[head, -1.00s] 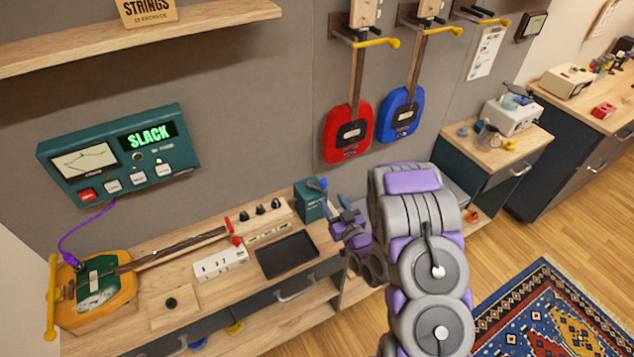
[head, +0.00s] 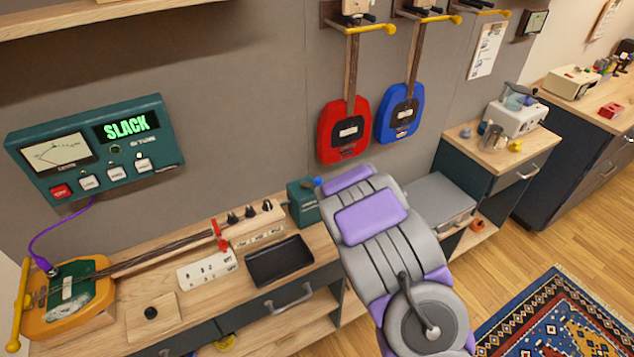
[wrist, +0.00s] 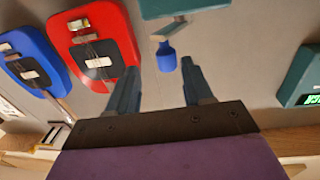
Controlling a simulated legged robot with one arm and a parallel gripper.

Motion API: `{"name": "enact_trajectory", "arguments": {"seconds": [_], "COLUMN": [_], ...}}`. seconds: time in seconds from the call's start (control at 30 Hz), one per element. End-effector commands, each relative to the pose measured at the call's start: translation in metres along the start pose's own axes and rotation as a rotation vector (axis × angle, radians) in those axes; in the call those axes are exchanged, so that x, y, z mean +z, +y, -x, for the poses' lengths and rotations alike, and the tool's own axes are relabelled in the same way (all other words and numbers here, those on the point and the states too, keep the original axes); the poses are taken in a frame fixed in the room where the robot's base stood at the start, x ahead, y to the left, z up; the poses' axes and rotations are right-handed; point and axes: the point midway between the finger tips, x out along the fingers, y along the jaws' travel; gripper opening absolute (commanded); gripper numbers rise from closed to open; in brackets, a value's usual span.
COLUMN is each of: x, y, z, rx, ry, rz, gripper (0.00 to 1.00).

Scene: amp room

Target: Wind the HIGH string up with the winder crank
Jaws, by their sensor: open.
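The winder is a teal box (head: 303,208) at the back right of the workbench; its crank ends in a blue knob (head: 318,181). In the wrist view the blue knob (wrist: 166,57) hangs from a metal arm below the teal box (wrist: 185,8). My gripper (wrist: 159,67) is open, its two fingers on either side of the knob in the picture; contact cannot be told. My arm hides the gripper in the head view. The orange guitar (head: 45,312) lies on the bench, its neck reaching a block with several tuning posts (head: 250,213). The wall tuner (head: 95,150) reads SLACK.
A black tray (head: 278,262) and a white labelled plate (head: 206,270) lie on the bench before the winder. Red (head: 343,130) and blue (head: 400,113) guitars hang on the wall behind. A grey-topped case (head: 440,200) stands right of my arm. Floor shows at right.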

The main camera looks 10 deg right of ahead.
Motion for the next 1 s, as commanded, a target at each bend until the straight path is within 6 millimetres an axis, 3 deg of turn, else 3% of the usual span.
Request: {"name": "enact_trajectory", "arguments": {"seconds": [0.2,0.4,0.83,1.0], "x": [0.000,0.001,-0.001,-0.001], "y": [-0.007,-0.006,-0.004,-0.006], "z": [-0.035,-0.053,-0.060,-0.060], "rx": [-0.003,-0.002,-0.002,-0.003], "ry": [0.002,-0.001,0.001,0.001], "rz": [0.005,0.005,0.003,0.005], "gripper": [0.51,0.51,0.51,0.36]}}
